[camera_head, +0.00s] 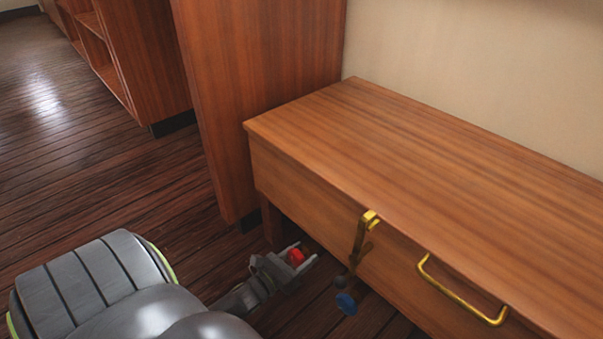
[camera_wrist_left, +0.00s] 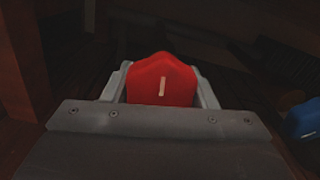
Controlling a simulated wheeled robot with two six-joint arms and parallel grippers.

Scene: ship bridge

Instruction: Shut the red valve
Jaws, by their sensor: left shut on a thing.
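The red valve (camera_head: 296,257) shows as a small red knob low beside the front of the wooden bench, near its left leg. In the left wrist view the red valve (camera_wrist_left: 162,80) fills the space between the fingers, and a short pale mark on its face stands nearly upright. My left gripper (camera_head: 293,262) is shut on the red valve, with a finger on each side of it. What the valve is mounted on is hidden. My right gripper is not in view.
A brass handle (camera_head: 462,290) sits further right. Open wooden floor (camera_head: 110,180) lies left.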

